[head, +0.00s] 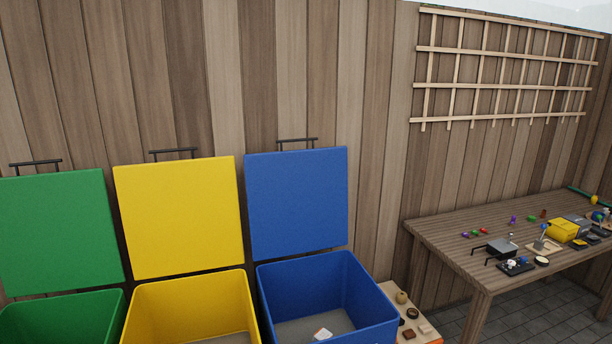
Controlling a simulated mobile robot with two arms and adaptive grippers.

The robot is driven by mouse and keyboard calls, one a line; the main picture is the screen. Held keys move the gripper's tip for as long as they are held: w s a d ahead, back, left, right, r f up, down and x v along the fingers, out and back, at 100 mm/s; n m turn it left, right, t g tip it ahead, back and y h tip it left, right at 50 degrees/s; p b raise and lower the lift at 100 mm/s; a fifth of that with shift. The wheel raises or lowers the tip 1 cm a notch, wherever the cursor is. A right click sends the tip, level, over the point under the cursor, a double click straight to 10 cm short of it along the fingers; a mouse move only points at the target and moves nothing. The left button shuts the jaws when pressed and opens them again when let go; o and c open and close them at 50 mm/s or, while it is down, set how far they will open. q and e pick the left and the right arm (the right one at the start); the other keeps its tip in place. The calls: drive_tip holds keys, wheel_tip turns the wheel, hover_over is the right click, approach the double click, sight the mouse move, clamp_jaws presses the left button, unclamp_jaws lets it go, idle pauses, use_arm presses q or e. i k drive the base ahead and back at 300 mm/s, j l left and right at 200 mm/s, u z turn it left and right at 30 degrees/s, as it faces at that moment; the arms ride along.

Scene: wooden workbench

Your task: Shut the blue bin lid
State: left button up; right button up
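The blue bin (374,295) stands right of centre in the head view, with its front cut off by the bottom edge. Its blue lid (297,203) stands open, upright at the back of the bin, with a black bar handle (297,141) along its top edge. Neither of my grippers shows in the head view.
A yellow bin (190,298) and a green bin (100,312) stand to the left, lids also open against the plank wall. A low surface with small items (408,313) is right of the blue bin. A wooden workbench (440,235) with tools stands further right.

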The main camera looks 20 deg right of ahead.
sight(297, 201)
drive_tip(key=i+l+u, duration=0.3)
drive_tip(key=l, duration=0.25)
drive_tip(key=l+u, duration=0.35)
drive_tip(key=l, duration=0.15)
drive_tip(key=i+l+u, duration=0.1)
drive_tip(key=l+u, duration=0.2)
drive_tip(key=l, duration=0.3)
